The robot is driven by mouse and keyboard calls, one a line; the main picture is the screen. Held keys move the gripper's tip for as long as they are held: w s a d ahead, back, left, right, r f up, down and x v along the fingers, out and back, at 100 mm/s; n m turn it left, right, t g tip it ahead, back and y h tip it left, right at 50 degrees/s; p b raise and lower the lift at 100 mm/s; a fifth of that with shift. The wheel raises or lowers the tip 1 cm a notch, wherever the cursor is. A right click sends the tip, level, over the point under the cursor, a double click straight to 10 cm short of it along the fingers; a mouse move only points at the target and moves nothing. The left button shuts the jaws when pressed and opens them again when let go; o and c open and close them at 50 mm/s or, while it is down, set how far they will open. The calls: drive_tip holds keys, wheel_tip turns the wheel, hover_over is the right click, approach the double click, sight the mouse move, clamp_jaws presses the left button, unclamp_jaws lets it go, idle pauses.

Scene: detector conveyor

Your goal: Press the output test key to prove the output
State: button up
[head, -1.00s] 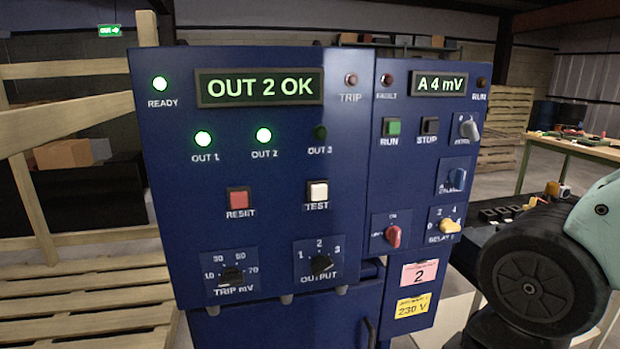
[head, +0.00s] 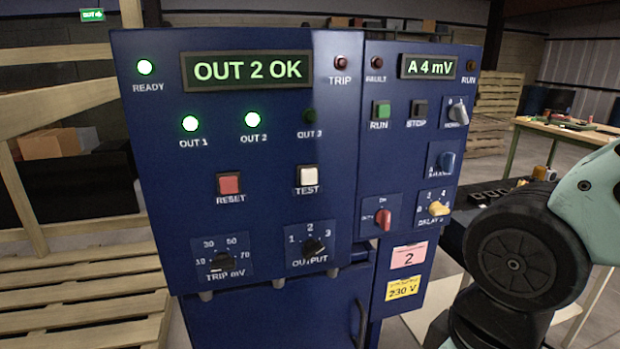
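The white TEST key (head: 307,176) sits on the blue control panel (head: 265,155), to the right of the red RESET key (head: 229,184). The display (head: 247,71) reads OUT 2 OK. The OUT 1 lamp (head: 190,123) and OUT 2 lamp (head: 252,119) glow green; the OUT 3 lamp (head: 309,116) is dark. The READY lamp (head: 145,67) is lit green and the TRIP lamp (head: 341,62) is unlit. The black OUTPUT knob (head: 313,246) appears turned toward 3. My gripper is not in view; part of my arm shows at the right.
The right panel section has a display (head: 428,66) reading A 4 mV, a green RUN key (head: 381,110) and several knobs. Wooden pallets (head: 80,290) stand at the left. A green-edged workbench (head: 575,134) is at the right. Nothing stands before the panel's face.

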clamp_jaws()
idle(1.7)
